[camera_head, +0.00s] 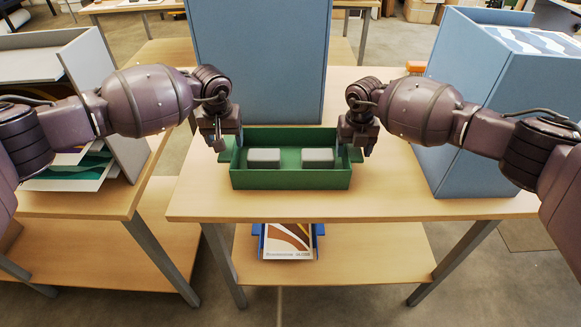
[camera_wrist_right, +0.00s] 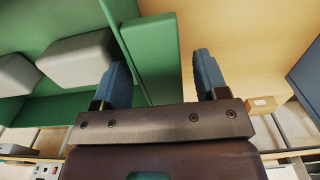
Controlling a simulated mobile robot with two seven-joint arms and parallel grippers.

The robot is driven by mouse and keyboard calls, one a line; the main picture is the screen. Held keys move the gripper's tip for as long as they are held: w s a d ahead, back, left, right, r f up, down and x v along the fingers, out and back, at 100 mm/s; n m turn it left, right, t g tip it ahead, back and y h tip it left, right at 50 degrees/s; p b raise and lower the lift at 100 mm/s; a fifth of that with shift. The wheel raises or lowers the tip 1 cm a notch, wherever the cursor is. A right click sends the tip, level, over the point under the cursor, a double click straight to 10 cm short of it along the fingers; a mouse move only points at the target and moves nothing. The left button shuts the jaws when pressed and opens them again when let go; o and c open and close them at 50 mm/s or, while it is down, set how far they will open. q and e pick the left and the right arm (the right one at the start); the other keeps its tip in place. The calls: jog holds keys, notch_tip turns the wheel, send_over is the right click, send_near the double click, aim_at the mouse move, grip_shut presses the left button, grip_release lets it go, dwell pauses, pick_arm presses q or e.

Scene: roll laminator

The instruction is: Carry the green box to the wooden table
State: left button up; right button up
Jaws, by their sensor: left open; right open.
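The green box (camera_head: 290,177) is an open tray with two grey blocks (camera_head: 263,157) inside. It stands upright on a wooden table (camera_head: 400,209), near its front edge. My left gripper (camera_head: 219,146) is open at the box's left end. My right gripper (camera_head: 360,147) is open at the right end. In the right wrist view, its blue fingers (camera_wrist_right: 161,82) stand apart on either side of the box's green end ledge (camera_wrist_right: 152,50). I cannot tell whether they touch it. The arms partly hide the box's upper corners.
A tall blue panel (camera_head: 258,60) stands behind the box, and a blue cabinet (camera_head: 470,110) stands to its right. Another wooden table (camera_head: 90,202) on the left holds a grey shelf unit (camera_head: 120,140) with sheets. A printed packet (camera_head: 288,242) lies on the lower shelf.

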pick_arm(q)
notch_tip(320, 180, up, 8)
jog(key=s, duration=0.1)
pick_arm(e)
notch_tip(320, 180, up, 12)
dwell(0.7)
pick_arm(q)
jog(key=shift+s, duration=0.1)
